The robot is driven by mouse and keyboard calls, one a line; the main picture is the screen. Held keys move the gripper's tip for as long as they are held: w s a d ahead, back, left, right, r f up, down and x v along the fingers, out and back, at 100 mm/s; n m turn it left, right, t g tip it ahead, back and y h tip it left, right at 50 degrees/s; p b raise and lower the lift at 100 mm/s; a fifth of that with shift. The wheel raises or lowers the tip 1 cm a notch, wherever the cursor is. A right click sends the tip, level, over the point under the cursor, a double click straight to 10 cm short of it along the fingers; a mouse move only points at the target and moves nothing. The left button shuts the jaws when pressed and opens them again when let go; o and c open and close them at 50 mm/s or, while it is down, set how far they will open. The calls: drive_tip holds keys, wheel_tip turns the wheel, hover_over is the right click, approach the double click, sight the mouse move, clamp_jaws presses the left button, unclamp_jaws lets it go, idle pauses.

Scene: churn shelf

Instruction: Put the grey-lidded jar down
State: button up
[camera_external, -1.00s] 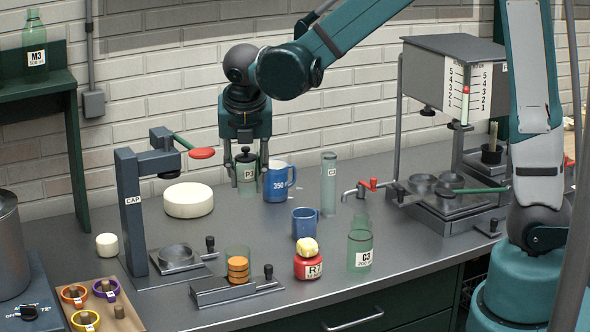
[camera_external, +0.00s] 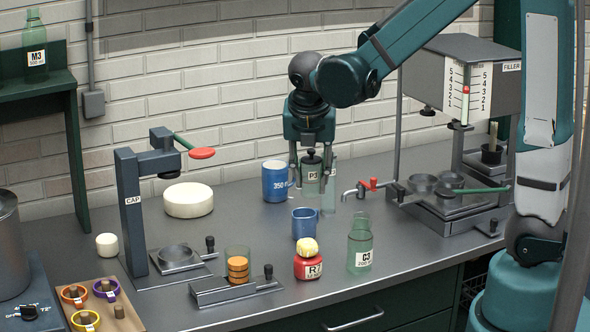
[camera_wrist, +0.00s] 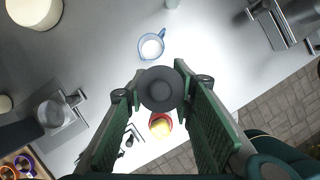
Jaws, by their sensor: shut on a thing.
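The grey-lidded jar (camera_external: 311,174) is a pale green jar with a P3 label and a dark grey knobbed lid. My gripper (camera_external: 308,182) is shut on it, one finger on each side, and holds it upright. The jar seems to hang above the grey counter (camera_external: 240,232), behind the small blue mug; its exact height is unclear. In the wrist view the dark round lid (camera_wrist: 160,88) sits between the green fingers (camera_wrist: 165,95) and hides the jar's body and what lies under it.
A blue mug (camera_external: 274,182) stands left of the jar, a clear cylinder (camera_external: 329,199) just right, partly hidden. A small blue mug (camera_external: 305,224), red R7 jar (camera_external: 308,268) and green C3 bottle (camera_external: 361,245) stand in front. A red-handled tap (camera_external: 364,187) is farther right.

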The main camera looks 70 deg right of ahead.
drive_tip(key=s+d+f+m+b, duration=0.1)
drive_tip(key=s+d+f, duration=0.1)
drive_tip(key=s+d, duration=0.2)
drive_tip(key=s+d+f+m+b, duration=0.1)
drive_tip(key=s+d+f, duration=0.1)
drive_tip(key=s, duration=0.9)
drive_tip(key=shift+s+d+f+g+b, duration=0.3)
drive_tip(key=shift+d+g+b, duration=0.1)
drive_tip(key=shift+d, duration=0.45)
drive_tip(key=shift+f+b, duration=0.6)
drive_tip(key=shift+f, duration=2.3)
drive_tip(key=shift+f+b, duration=0.5)
drive_tip(key=shift+f, duration=1.6)
drive_tip(key=o, duration=0.5)
drive_tip(key=shift+f, duration=0.15)
drive_tip(key=o, duration=0.5)
